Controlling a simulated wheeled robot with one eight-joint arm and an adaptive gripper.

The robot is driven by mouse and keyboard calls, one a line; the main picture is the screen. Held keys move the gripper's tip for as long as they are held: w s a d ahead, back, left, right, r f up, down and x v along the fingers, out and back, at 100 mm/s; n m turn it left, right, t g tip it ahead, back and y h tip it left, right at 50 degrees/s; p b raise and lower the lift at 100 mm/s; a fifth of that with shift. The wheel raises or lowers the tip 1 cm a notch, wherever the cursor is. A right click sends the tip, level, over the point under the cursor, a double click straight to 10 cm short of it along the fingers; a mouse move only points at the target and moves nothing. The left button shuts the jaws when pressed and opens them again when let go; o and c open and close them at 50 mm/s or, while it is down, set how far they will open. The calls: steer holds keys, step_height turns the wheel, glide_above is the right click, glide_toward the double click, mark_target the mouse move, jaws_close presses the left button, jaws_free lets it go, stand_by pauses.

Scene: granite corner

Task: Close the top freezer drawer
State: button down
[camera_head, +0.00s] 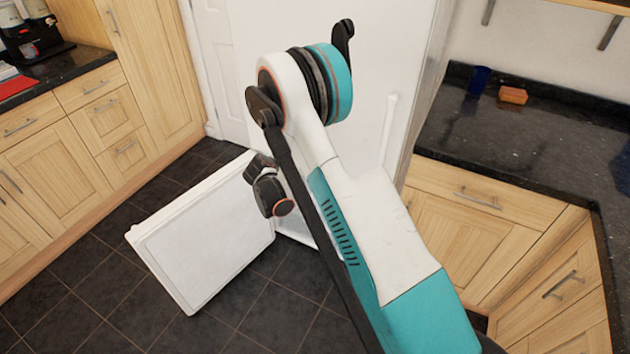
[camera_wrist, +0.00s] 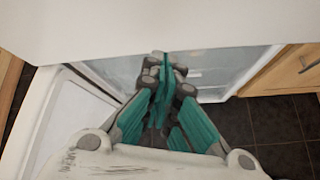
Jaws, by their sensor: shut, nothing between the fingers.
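The open lower freezer door (camera_head: 210,235) is swung out to the left in the head view, and its inner side also shows in the wrist view (camera_wrist: 68,115). In the wrist view my gripper (camera_wrist: 164,68) is shut and empty, pointing into the freezer opening just below the upper fridge door (camera_wrist: 150,22). Pale translucent drawer fronts (camera_wrist: 215,76) show behind and beside the fingers. I cannot tell which of them is the top drawer, how far out it sits, or whether the fingers touch it. In the head view my arm hides the freezer's inside and the gripper.
The tall white upper door (camera_head: 230,45) is shut, with a vertical handle (camera_head: 390,125). Wooden cabinets stand left (camera_head: 60,160) and right (camera_head: 450,220) of the freezer. The dark tiled floor (camera_head: 70,300) is clear. A blue cup (camera_head: 479,80) and an orange sponge (camera_head: 513,95) sit on the right counter.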

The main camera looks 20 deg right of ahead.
step_height(320, 180, down, 11)
steer(key=s+n+h, duration=0.1)
steer(key=n, duration=0.3)
steer(key=d+r+b+x, duration=0.1)
steer(key=b+x, duration=0.4)
steer(key=x, duration=0.8)
steer(key=shift+w+d+r, duration=0.3)
steer(key=shift+r, duration=0.3)
